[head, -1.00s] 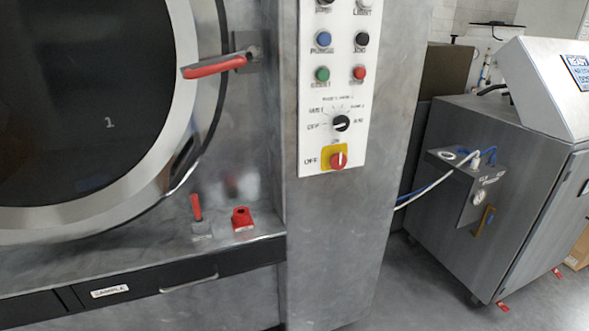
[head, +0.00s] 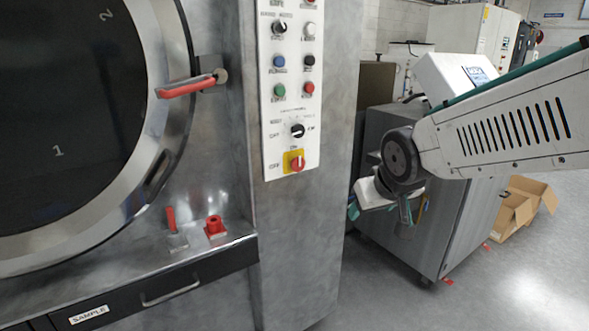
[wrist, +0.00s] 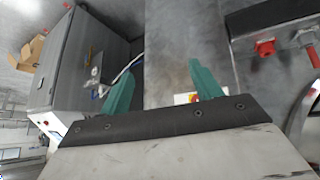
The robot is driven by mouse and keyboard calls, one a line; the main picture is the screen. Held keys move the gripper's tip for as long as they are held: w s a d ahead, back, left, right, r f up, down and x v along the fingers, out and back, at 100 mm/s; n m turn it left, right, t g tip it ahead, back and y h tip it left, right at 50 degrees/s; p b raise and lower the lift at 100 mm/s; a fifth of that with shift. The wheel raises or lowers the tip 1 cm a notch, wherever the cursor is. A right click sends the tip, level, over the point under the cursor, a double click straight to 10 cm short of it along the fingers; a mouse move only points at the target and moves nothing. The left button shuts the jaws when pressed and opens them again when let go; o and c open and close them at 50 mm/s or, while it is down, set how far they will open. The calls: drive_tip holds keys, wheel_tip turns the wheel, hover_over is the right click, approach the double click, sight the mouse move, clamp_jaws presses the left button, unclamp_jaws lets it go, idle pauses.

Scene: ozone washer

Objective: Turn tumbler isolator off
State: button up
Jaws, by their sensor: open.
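The tumbler isolator is a red rotary knob on a yellow plate (head: 294,161), low on the white control panel (head: 290,90) in the head view. ON is printed above it and OFF to its left. In the wrist view, part of the isolator (wrist: 190,98) shows low between the fingers, partly hidden by my gripper. My gripper (wrist: 163,65) has two green fingers spread apart with nothing between them. In the head view it (head: 378,208) is to the right of the panel, lower than the isolator and apart from it.
The tumbler door with a red handle (head: 187,86) is on the left. A red block (head: 215,226) and a small red lever (head: 171,218) sit on the ledge. A grey cabinet (head: 450,225) stands behind my arm, with an open cardboard box (head: 515,205) on the floor.

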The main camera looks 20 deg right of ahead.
drive_tip(key=w+f+n+t+y, duration=0.15)
drive_tip(key=w+t, duration=0.35)
drive_tip(key=w, duration=1)
drive_tip(key=n+t+y, duration=0.2)
drive_tip(key=t+y, duration=0.3)
approach(300, 166)
drive_tip(key=w, duration=0.1)
drive_tip(key=x, duration=0.8)
drive_tip(key=shift+a, duration=0.2)
drive_tip(key=c, duration=0.9)
